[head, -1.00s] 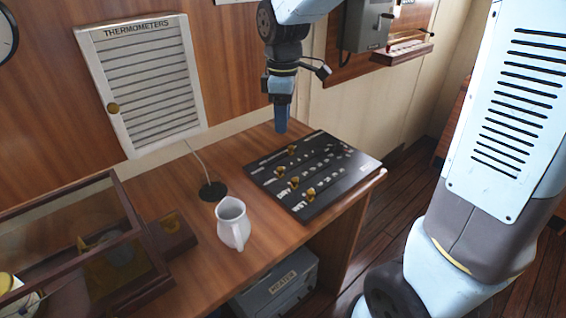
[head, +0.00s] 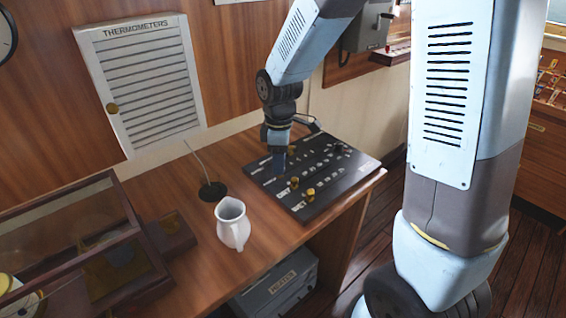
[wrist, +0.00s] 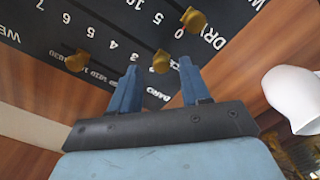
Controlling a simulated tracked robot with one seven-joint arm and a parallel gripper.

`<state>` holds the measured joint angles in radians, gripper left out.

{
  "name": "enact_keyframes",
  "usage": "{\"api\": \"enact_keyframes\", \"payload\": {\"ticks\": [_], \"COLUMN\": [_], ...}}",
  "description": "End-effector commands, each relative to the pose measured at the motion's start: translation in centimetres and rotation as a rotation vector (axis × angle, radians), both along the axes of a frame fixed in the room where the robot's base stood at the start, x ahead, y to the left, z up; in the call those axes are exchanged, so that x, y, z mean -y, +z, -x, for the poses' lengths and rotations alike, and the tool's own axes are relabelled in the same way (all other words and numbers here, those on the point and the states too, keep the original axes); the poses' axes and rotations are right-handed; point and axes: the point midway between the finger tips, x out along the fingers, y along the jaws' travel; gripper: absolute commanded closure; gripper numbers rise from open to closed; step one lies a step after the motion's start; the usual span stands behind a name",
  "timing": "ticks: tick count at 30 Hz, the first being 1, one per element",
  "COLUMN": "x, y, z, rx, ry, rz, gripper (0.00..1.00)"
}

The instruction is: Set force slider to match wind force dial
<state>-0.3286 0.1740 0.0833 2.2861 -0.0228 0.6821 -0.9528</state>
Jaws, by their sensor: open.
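A black slider panel (head: 335,165) with brass knobs lies on the desk. My open gripper (head: 279,172) points down over its left part in the head view. In the wrist view, a brass knob (wrist: 161,61) shows between the two fingertips of my gripper (wrist: 158,67), with no clear contact. This knob is beside a row of numbers including 3 to 7, which appears to be the force scale. A second knob (wrist: 76,62) is to the left, on a row with word labels. A third knob (wrist: 194,19) is near the DRY label. No wind force dial is visible.
A white jug (head: 232,224) stands left of the panel, near a black cable grommet (head: 212,191). A glass-topped wooden case (head: 75,240) is at the left. A thermometers cabinet (head: 145,80) hangs on the wall. The desk strip between jug and panel is clear.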

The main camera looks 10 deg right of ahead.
Motion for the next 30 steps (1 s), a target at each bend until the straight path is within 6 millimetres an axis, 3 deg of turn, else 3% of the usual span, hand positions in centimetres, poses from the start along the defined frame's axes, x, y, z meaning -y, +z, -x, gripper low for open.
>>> {"api": "enact_keyframes", "payload": {"ticks": [6, 14, 27, 30], "x": [0.01, 0.00, -0.01, -0.03], "y": [-1.20, -1.25, -1.22, -1.21], "z": [-0.02, 0.00, -0.03, -0.06], "rx": [0.000, 0.000, 0.001, 0.002], "ry": [-0.001, -0.001, -0.001, -0.001], "rz": [0.000, 0.000, -0.001, -0.001], "gripper": [0.53, 0.53, 0.94, 1.00]}}
